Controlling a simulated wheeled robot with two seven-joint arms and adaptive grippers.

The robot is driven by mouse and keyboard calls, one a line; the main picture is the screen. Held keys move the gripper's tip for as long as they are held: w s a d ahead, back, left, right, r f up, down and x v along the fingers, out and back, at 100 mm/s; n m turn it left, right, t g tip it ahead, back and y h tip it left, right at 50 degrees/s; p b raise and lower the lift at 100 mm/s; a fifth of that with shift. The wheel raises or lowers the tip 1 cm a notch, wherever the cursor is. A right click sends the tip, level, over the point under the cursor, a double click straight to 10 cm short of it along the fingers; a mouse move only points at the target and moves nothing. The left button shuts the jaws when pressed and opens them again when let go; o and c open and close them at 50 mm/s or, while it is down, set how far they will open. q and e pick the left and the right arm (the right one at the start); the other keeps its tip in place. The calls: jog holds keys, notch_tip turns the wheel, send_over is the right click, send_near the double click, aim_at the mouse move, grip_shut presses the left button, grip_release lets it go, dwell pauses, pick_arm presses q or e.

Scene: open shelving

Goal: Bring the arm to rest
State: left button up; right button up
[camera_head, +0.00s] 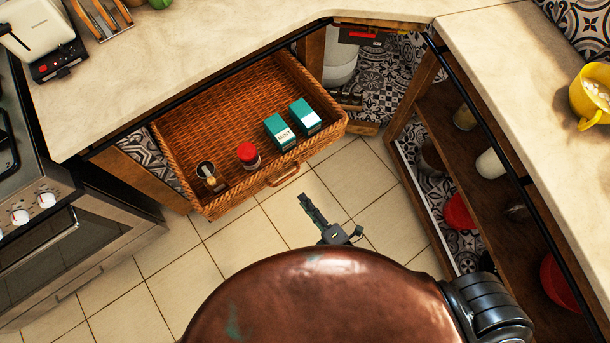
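My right gripper (328,226) is small and dark in the head view, over the tiled floor in front of the open wicker drawer. It is apart from the drawer front and its handle. Nothing shows held in it, but it is too small to tell how far its fingers are apart. Most of the arm behind it is hidden by a large brown rounded surface at the bottom of the view. My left gripper is not in view.
The wicker drawer (215,122) stands open, holding two green boxes (280,133), a red-capped jar (249,156) and another small jar (207,172). An oven (75,240) stands left. Open shelving (470,150) stands right, below a counter with a yellow mug (590,95). Floor between is clear.

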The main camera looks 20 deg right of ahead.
dwell(0.3)
jog(key=s+d+f+m+g+h, duration=0.3)
jog(key=d+f+m, duration=0.3)
jog(key=d+f, duration=0.3)
jog(key=s+d+f+m+g+h, duration=0.25)
jog(key=d+f+m, duration=0.25)
jog(key=d+f, duration=0.35)
jog(key=s+d+f+m+g+h, duration=0.1)
jog(key=s+d+f+m+g, duration=0.45)
jog(key=s+f, duration=0.5)
pick_arm(q)
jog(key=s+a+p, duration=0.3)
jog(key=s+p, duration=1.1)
jog(key=p, duration=0.4)
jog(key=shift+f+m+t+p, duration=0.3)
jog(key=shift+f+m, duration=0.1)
pick_arm(e)
jog(key=s+d+f+m+g, duration=0.1)
jog(key=s+f+m, duration=0.1)
jog(key=s, duration=1.1)
jog(key=s+d+f+m+g, duration=0.2)
jog(key=s+f, duration=0.1)
jog(key=s, duration=1)
jog(key=shift+s+f+y, duration=0.3)
jog(key=shift+s+y, duration=0.1)
jog(key=shift+y, duration=0.05)
